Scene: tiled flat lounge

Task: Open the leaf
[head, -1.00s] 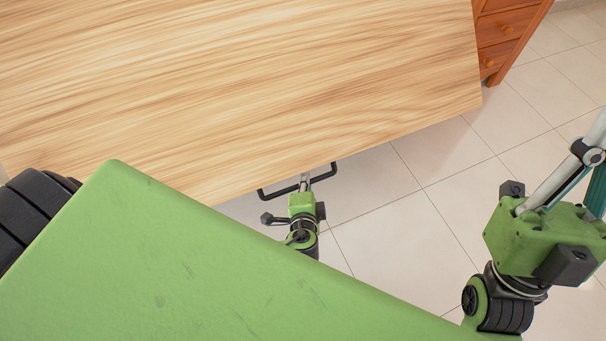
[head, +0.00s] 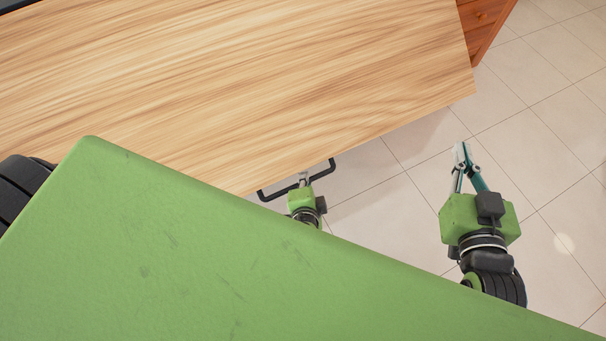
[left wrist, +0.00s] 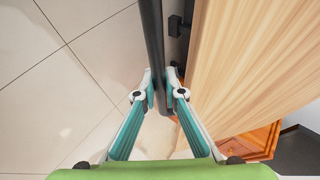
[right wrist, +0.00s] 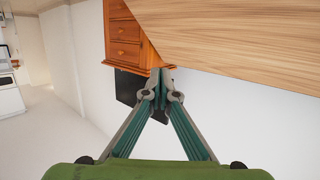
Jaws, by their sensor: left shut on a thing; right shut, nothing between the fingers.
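The leaf is a wide light wood panel (head: 250,90) that fills the upper left of the head view. A black bar handle (head: 322,175) runs along its lower edge. My left gripper (head: 304,178) is at the middle of this handle. In the left wrist view its fingers (left wrist: 161,97) are shut on the dark bar (left wrist: 152,35), beside the wood panel (left wrist: 255,60).
An orange-brown drawer chest (head: 484,18) stands beyond the leaf's right corner; it also shows in the right wrist view (right wrist: 122,32). Pale tiled floor (head: 550,110) is clear on the right. My green body part covers the lower left of the head view.

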